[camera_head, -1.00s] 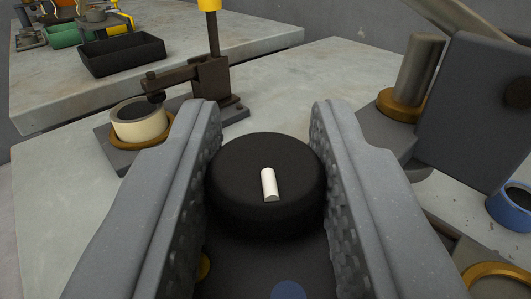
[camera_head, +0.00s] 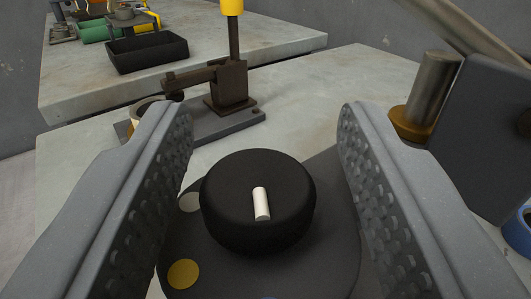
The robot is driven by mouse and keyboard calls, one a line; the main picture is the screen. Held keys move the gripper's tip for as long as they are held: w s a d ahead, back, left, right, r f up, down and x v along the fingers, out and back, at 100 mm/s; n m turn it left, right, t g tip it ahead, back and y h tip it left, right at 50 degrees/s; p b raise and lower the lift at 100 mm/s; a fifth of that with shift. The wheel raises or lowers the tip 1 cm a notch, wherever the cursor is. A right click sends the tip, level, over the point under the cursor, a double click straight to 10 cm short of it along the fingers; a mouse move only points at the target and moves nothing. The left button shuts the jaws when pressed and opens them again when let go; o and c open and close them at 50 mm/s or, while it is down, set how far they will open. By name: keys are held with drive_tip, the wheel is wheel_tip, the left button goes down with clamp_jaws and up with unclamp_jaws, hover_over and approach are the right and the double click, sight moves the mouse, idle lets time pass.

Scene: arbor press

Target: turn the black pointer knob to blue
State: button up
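The black pointer knob (camera_head: 240,178) sits on a dark round plate (camera_head: 325,255). A white pointer bar (camera_head: 261,204) on its top runs from near the middle toward the bottom of the picture. A blue dot (camera_head: 266,297) just shows at the bottom edge, roughly in line with the bar. A yellow dot (camera_head: 183,273) and a pale grey dot (camera_head: 190,202) lie to the left of the knob. My gripper (camera_head: 265,150) is open, with one finger on each side of the knob and a gap to both. The plate's near part is cut off.
Behind stands a dark clamp with a yellow-topped post (camera_head: 235,50), beside a partly hidden pale ring (camera_head: 150,108). At right are a metal cylinder on a brass collar (camera_head: 408,124) and a dark block (camera_head: 480,140). A black tray (camera_head: 148,53) sits on the far bench.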

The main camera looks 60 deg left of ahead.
drive_tip(key=shift+f, duration=0.15)
drive_tip(key=shift+s+d, duration=0.3)
drive_tip(key=shift+d, duration=0.15)
drive_tip(key=b+v, duration=0.1)
drive_tip(key=v, duration=1.1)
drive_tip(key=shift+s+d, duration=0.2)
drive_tip(key=shift+d, duration=0.1)
